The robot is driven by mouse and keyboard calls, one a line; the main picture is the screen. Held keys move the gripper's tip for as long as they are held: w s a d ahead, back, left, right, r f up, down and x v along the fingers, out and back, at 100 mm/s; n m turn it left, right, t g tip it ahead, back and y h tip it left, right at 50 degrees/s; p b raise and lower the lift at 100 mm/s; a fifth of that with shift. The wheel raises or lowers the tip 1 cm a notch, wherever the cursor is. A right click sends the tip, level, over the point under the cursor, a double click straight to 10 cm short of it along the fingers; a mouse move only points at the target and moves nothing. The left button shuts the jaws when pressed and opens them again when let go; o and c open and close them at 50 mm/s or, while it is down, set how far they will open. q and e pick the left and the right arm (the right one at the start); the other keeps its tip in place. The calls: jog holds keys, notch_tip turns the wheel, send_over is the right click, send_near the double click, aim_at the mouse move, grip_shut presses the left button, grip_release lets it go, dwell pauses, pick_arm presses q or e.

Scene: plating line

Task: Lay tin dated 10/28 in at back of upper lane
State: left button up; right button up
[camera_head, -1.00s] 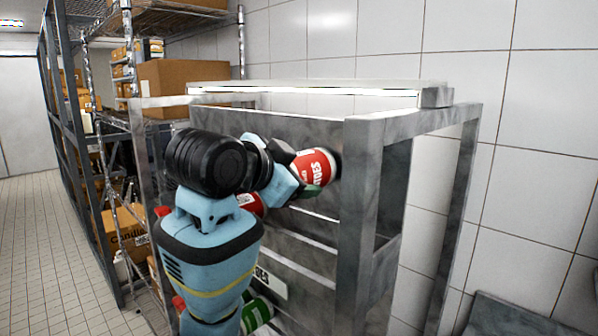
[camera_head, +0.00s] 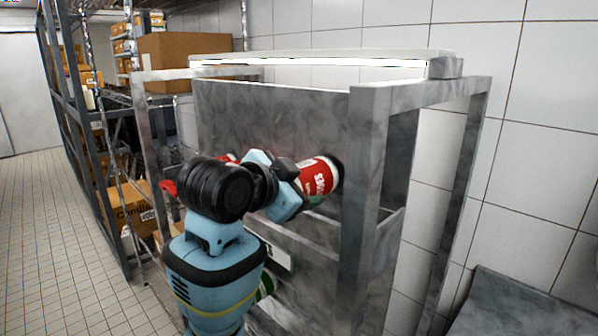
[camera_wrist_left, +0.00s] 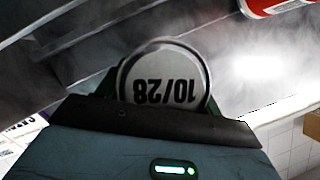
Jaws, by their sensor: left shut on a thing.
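A red tin with white lettering (camera_head: 318,176) is held in my left gripper (camera_head: 296,186) on its side, in front of the grey metal rack (camera_head: 367,200). Its far end meets a dark patch beside the rack's front post; I cannot tell whether it is inside the lane. In the left wrist view the end of the held tin (camera_wrist_left: 163,82) reads 10/28, upside down, between the gripper's fingers (camera_wrist_left: 160,112). The upper lane is mostly hidden behind my left arm and the rack's side panel. My right gripper is not in view.
Another red tin (camera_wrist_left: 272,5) shows at the wrist view's upper right. A green tin (camera_head: 264,287) lies lower in the rack, partly behind my arm. Shelving with cardboard boxes (camera_head: 185,60) stands behind on the left. The tiled floor at left is clear.

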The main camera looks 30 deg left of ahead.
pick_arm(q)
jog(key=shift+f, duration=2.05)
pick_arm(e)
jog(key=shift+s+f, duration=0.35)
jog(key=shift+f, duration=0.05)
pick_arm(q)
jog(key=shift+b, duration=0.3)
jog(key=o, duration=1.4)
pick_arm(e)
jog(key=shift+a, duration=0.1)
pick_arm(q)
jog(key=shift+f, duration=0.1)
jog(key=shift+p+v, duration=0.4)
jog(key=shift+v, duration=3.55)
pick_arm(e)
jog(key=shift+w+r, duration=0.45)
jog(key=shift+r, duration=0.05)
